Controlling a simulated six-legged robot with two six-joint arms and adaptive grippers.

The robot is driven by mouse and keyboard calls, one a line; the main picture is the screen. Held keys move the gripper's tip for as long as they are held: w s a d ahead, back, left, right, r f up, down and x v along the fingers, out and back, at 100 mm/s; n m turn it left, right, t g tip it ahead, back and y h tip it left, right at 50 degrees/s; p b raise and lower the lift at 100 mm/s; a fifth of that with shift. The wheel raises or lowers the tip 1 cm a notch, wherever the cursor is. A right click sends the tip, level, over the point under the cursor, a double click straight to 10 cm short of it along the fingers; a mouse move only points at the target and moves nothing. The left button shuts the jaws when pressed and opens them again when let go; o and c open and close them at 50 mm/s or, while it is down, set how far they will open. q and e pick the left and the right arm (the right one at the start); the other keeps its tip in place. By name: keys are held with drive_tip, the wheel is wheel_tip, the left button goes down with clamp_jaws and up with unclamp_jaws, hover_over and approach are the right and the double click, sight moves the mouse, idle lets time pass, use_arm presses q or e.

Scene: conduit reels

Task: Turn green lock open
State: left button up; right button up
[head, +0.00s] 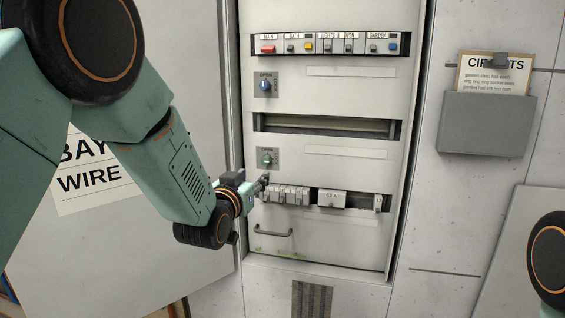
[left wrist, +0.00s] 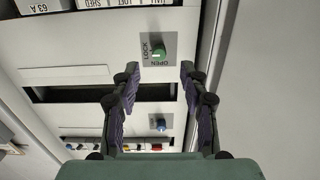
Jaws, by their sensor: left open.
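The green lock (head: 267,160) is a small round knob on a grey plate in the middle of the cabinet's white front. In the left wrist view the green lock (left wrist: 159,52) shows upside down, with LOCK beside it and OPEN on the opposite edge of its plate from the top of the picture. I cannot tell for sure which word its mark points to. My left gripper (head: 264,182) is just below the lock in the head view. In the left wrist view its open fingers (left wrist: 160,72) stand on both sides of the knob's line, empty and apart from it. My right gripper is out of view.
A blue lock (head: 265,86) sits higher on the panel, above an empty slot (head: 325,126). A row of white breakers (head: 288,194) and a handle (head: 273,232) are below the green lock. The cabinet's open door (head: 190,60) stands at left.

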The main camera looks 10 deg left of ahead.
sight(264, 160)
use_arm(q)
drive_tip(key=w, duration=0.2)
drive_tip(key=w+p, duration=0.1)
drive_tip(key=w, duration=0.2)
drive_tip(key=w+r, duration=0.1)
drive_tip(key=w, duration=0.1)
drive_tip(key=shift+w+d, duration=0.1)
drive_tip(key=shift+w, duration=0.05)
drive_tip(key=shift+w+d, duration=0.1)
drive_tip(key=shift+w, duration=0.25)
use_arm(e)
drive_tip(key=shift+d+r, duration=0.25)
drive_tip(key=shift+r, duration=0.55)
use_arm(q)
drive_tip(key=shift+w, duration=0.1)
drive_tip(key=c, duration=0.3)
clamp_jaws()
